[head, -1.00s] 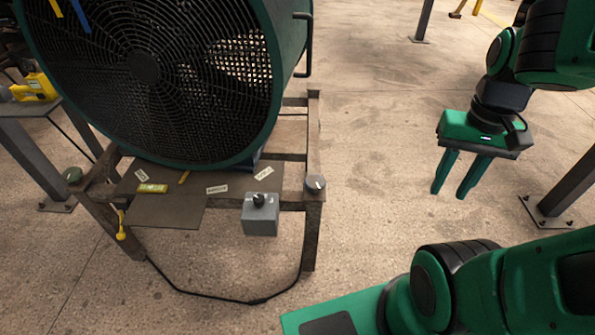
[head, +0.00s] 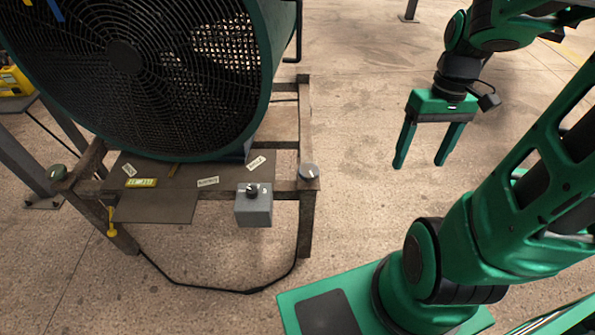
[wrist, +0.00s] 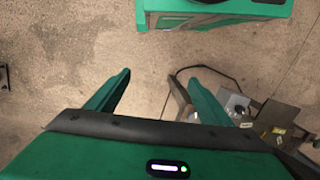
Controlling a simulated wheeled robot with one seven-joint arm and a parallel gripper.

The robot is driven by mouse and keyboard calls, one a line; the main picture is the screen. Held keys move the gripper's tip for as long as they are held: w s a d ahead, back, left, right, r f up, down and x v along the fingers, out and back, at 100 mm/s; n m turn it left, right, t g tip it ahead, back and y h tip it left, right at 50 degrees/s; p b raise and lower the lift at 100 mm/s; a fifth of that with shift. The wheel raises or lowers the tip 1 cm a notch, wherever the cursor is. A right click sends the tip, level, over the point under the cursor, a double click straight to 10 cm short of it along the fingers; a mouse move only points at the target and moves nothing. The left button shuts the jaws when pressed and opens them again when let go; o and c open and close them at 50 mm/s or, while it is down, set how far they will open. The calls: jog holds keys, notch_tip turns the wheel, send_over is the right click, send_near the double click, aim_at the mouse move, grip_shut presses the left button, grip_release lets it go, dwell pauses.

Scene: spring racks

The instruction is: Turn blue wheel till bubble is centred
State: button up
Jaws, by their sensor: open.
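A round grey-blue wheel (head: 309,171) with a pale pointer mark sits on the front right corner of the fan's frame. A yellow-green level vial (head: 142,183) lies on the dark plate at the frame's front; its bubble is too small to make out. A greenish wheel (head: 59,172) sits on the front left corner. My gripper (head: 420,164) is open and empty, pointing down over bare floor, to the right of the grey-blue wheel and apart from it. In the wrist view its two fingers are spread, with the frame's corner beyond the right finger.
A large caged fan (head: 125,60) stands on the frame. A grey box (head: 254,208) with a black knob hangs at the front edge, left of the grey-blue wheel. A yellow lever (head: 111,222) hangs at left. A black cable (head: 220,289) crosses the floor.

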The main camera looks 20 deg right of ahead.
jog(key=w+f+n+g+y, duration=0.1)
jog(key=w+f+n+y, duration=0.1)
jog(key=w+f+n, duration=0.5)
jog(key=n+t+y, duration=0.8)
jog(key=t+y, duration=0.1)
jog(key=y, duration=0.5)
send_near(309, 175)
jog(key=w+a+f, duration=0.1)
jog(key=w+a, duration=0.1)
jog(key=w, duration=0.1)
jog(key=x, duration=1)
jog(key=shift+w+a+f, duration=0.15)
jog(key=shift+w+a, duration=0.1)
jog(key=shift+w, duration=0.1)
jog(key=shift+c, duration=0.7)
jog(key=shift+t+h, duration=0.3)
jog(key=c, duration=0.9)
